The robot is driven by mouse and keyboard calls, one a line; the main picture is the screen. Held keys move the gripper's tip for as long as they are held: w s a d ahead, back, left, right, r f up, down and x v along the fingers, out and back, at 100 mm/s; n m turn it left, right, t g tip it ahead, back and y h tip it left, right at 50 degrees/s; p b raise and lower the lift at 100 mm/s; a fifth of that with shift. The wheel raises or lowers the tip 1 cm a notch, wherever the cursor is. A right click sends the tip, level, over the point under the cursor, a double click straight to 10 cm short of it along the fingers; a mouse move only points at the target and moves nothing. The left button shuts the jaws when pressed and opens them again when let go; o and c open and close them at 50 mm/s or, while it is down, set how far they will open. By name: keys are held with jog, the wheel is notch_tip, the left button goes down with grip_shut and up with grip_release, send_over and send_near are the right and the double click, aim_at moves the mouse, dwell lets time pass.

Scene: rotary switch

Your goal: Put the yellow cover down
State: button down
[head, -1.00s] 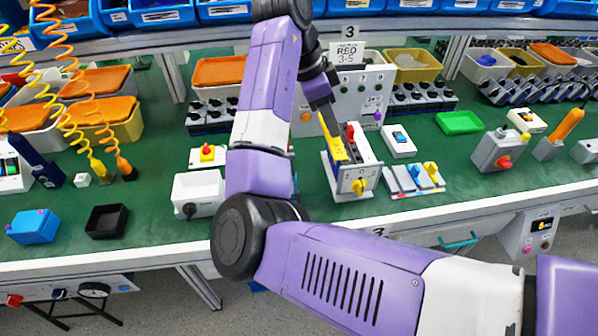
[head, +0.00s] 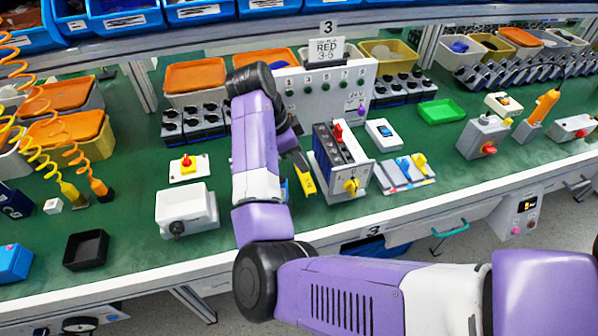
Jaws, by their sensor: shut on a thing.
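The yellow cover (head: 306,182) is just left of the rotary switch unit (head: 351,172), apart from the unit's top. My gripper (head: 300,163) is shut on it, partly hidden behind my purple forearm. I cannot tell whether the cover's lower end touches the green bench. The switch unit stands upright with its dark inner rows bare. It has a yellow knob (head: 351,186) on its front and a red lever (head: 338,133) on top.
On the green bench (head: 130,180), a white box with a black knob (head: 187,210) stands at left, below a yellow-red button plate (head: 188,168). A plate with blue and yellow levers (head: 406,172) lies right of the unit. A white panel (head: 330,85) stands behind.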

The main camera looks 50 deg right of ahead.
jog(key=shift+f, duration=2.7)
jog(key=shift+f, duration=0.1)
jog(key=c, duration=1)
grip_release()
jog(key=shift+c, duration=0.2)
jog(key=v, duration=1.2)
jog(key=shift+b, duration=0.4)
